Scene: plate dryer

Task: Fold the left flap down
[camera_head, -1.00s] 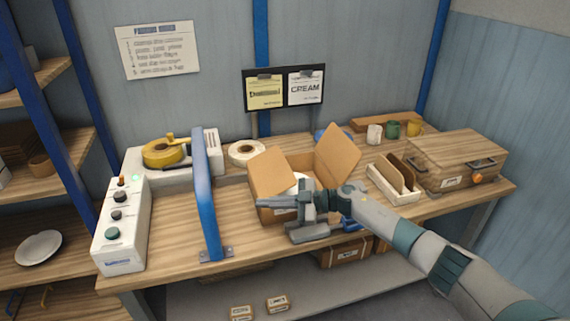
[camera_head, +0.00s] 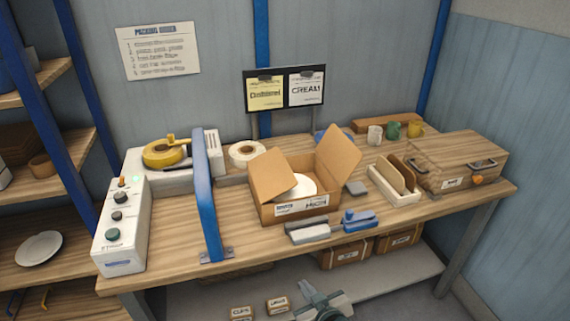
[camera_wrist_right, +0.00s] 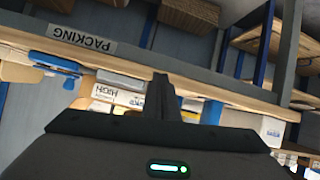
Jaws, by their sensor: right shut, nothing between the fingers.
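The open cardboard box (camera_head: 270,212) stands on the bench with white labels on its front. Its left flap (camera_head: 268,172) is raised and leans inward, partly covering a white plate (camera_head: 305,186) inside. Its right flap (camera_head: 338,154) stands up and leans outward. My right gripper (camera_head: 322,298) is low at the bottom edge of the head view, in front of the bench and apart from the box. In the right wrist view its fingers (camera_wrist_right: 163,98) are together and empty. My left gripper is not in view.
A blue arch (camera_head: 205,195) stands left of the box. A grey block (camera_head: 307,232) and a blue-handled tool (camera_head: 361,220) lie in front of it. A divided holder (camera_head: 395,190) and wooden case (camera_head: 458,160) are to the right. A lower shelf (camera_head: 400,277) runs beneath the bench.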

